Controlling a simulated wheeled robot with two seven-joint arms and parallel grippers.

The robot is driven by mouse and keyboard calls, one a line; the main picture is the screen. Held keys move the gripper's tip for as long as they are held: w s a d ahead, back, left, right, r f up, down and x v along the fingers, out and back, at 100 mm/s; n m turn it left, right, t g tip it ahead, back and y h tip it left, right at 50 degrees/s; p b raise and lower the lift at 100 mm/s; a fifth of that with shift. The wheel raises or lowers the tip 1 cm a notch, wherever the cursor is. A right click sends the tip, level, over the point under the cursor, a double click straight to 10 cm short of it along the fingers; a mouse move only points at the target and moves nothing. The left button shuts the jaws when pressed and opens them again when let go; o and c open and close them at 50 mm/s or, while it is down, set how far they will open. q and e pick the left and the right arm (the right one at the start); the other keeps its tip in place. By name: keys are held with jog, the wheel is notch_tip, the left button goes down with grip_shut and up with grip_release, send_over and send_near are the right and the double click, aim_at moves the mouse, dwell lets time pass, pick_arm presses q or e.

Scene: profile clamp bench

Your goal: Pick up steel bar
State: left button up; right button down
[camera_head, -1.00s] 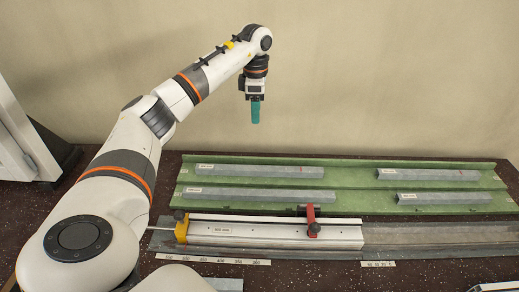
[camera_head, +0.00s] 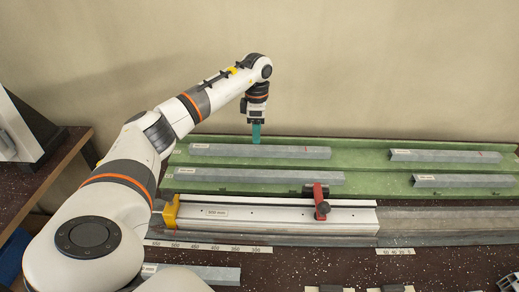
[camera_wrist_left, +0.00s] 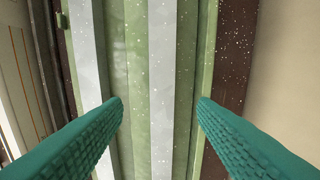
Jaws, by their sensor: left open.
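Several grey steel bars lie in the green tray (camera_head: 385,176): a back-left bar (camera_head: 285,152), a front-left bar (camera_head: 300,176), a back-right bar (camera_head: 445,156) and a front-right bar (camera_head: 465,181). My left gripper (camera_head: 256,136), with teal fingers, points down just above or at the back-left bar. In the left wrist view the gripper (camera_wrist_left: 160,103) is open, and a grey bar (camera_wrist_left: 161,60) runs lengthwise between and below the fingers. Another bar (camera_wrist_left: 88,50) lies beyond the left finger. Contact cannot be told. My right gripper is not in view.
In front of the tray lies a silver profile (camera_head: 265,214) with a yellow stop (camera_head: 171,212) and a red clamp (camera_head: 321,203). A grey rail (camera_head: 450,220) continues to the right. Ruler strips and another grey piece (camera_head: 215,275) lie nearer. A wall stands behind.

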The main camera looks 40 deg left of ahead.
aim_at(260, 147)
pick_arm(q)
jog(key=shift+w+d+f+p, duration=0.15)
jog(key=shift+f+p, duration=0.25)
jog(key=shift+f, duration=1.2)
jog(key=shift+w+d+f+p, duration=0.1)
jog(key=shift+w+f+p, duration=0.2)
jog(key=shift+f, duration=1.25)
jog(key=shift+s, duration=0.1)
jog(key=shift+c, duration=0.4)
grip_shut()
